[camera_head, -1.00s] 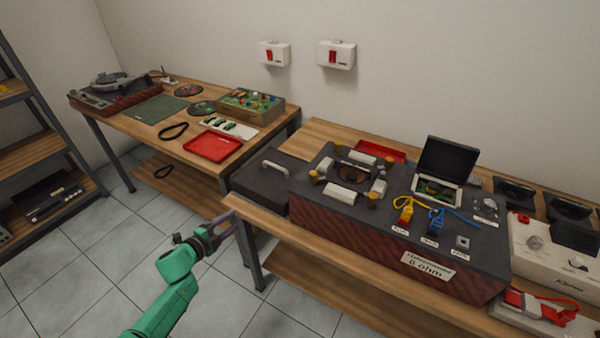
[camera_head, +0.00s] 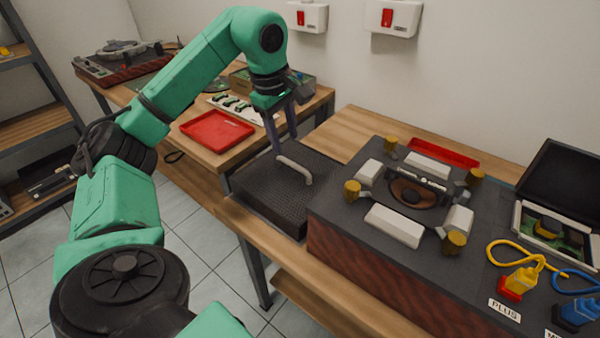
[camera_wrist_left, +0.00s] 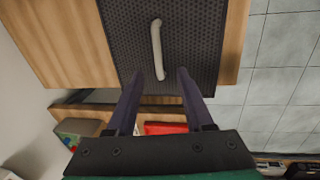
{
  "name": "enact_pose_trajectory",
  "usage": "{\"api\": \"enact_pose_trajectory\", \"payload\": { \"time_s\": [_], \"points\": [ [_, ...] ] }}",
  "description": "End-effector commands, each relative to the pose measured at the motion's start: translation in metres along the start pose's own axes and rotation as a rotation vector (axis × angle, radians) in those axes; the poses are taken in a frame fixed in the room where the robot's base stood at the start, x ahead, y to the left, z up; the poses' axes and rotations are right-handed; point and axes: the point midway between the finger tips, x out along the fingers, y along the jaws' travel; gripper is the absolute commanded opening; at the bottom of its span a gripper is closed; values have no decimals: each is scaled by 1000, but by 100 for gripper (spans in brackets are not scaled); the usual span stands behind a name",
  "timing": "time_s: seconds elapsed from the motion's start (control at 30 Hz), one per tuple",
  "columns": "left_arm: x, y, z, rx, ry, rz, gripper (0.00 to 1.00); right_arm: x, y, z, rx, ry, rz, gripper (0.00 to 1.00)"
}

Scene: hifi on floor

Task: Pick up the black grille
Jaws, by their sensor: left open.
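The black grille (camera_head: 262,187) is a flat dark perforated panel with a pale curved handle (camera_head: 295,169) on top. It lies at the left end of the near table, beside the large speaker-like unit. My left gripper (camera_head: 284,138) points down over the grille at the far end of the handle. It is open. In the left wrist view the grille (camera_wrist_left: 194,32) fills the upper middle, and the handle (camera_wrist_left: 157,48) lies between the lines of the two open fingers (camera_wrist_left: 158,76). I cannot tell whether the fingers touch anything. My right gripper is not in view.
The dark unit (camera_head: 350,225) with pale blocks and yellow knobs stands close to the grille's right. A red tray (camera_head: 217,131) lies on the other table behind. Bare wood (camera_head: 360,125) shows behind the grille.

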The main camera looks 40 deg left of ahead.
Motion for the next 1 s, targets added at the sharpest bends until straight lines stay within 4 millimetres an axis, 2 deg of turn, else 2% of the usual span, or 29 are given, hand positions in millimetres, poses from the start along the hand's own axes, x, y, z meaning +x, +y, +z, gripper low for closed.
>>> {"api": "enact_pose_trajectory", "payload": {
  "time_s": [0.03,0.17,0.4,0.5,0.67,0.77,0.8,0.83,1.0],
  "points": [
    [13,-1,0,-1,1,-4,52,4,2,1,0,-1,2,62],
    [28,0,0,-1,-1,0,52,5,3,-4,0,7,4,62],
    [71,1,-1,-2,-3,-1,52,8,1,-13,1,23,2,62],
    [79,1,-1,-2,-3,1,52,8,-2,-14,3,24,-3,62],
    [78,1,-1,-2,-3,1,52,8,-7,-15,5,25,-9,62],
    [78,1,-1,-2,-3,2,18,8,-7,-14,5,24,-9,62],
    [78,1,-1,-2,-3,2,2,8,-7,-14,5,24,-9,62],
    [78,1,-1,-2,-3,2,0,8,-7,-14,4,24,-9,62],
    [78,2,-1,-2,-4,2,0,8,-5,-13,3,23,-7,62]
  ]
}}
